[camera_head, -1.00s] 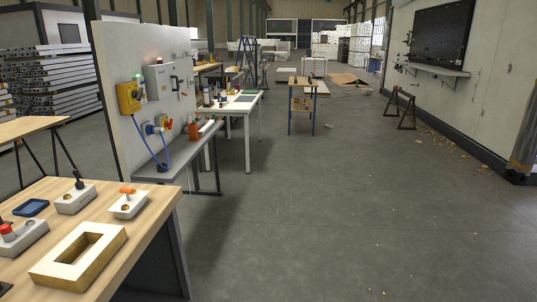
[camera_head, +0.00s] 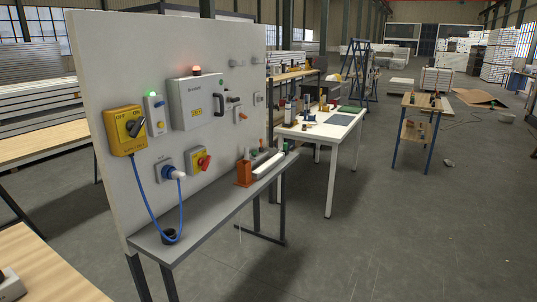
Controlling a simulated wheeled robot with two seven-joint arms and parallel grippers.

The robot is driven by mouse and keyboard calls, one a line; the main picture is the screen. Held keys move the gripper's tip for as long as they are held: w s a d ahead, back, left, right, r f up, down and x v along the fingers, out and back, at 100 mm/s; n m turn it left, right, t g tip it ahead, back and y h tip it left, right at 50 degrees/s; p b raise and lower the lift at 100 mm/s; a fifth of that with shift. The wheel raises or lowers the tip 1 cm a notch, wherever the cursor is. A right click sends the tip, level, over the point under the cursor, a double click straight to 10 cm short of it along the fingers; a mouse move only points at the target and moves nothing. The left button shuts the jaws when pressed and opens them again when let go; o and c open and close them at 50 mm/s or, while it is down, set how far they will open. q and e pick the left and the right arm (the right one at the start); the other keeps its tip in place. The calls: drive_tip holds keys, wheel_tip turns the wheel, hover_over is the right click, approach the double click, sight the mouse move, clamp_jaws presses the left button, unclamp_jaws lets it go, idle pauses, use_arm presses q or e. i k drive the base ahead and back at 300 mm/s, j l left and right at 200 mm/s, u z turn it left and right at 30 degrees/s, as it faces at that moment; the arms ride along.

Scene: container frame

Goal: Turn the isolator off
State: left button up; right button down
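The isolator (camera_head: 126,131) is a yellow box with a dark rotary handle, mounted at the left of the upright white panel (camera_head: 110,80). Its face carries the words OFF and ON, and the handle appears tilted up toward the ON side. A blue cable (camera_head: 150,208) hangs below it to the shelf and up to a plug in a socket (camera_head: 172,172). A small box with a lit green lamp (camera_head: 152,95) is just right of the isolator. Neither of my grippers is in view.
A grey shelf (camera_head: 205,235) on dark legs runs along the panel's front, with an orange holder (camera_head: 243,173) on it. A yellow box with a red knob (camera_head: 201,161) and a grey cabinet (camera_head: 194,103) are on the panel. A wooden table (camera_head: 45,268) is at lower left. Floor is free at right.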

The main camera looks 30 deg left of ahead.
sight(203, 162)
drive_tip(key=i+u, duration=0.3)
drive_tip(key=i, duration=0.35)
drive_tip(key=i+l+u, duration=0.25)
drive_tip(key=i, duration=0.35)
drive_tip(key=i+u, duration=0.2)
drive_tip(key=u, duration=0.2)
drive_tip(key=i+u, duration=0.2)
drive_tip(key=u, duration=0.2)
drive_tip(key=i+u, duration=0.25)
drive_tip(key=u, duration=0.15)
drive_tip(key=i+l+u, duration=0.15)
drive_tip(key=u, duration=0.25)
drive_tip(key=i+u, duration=0.3)
drive_tip(key=u, duration=0.15)
drive_tip(key=i+l+u, duration=0.2)
drive_tip(key=u, duration=0.2)
drive_tip(key=i+l+u, duration=0.25)
drive_tip(key=u, duration=0.2)
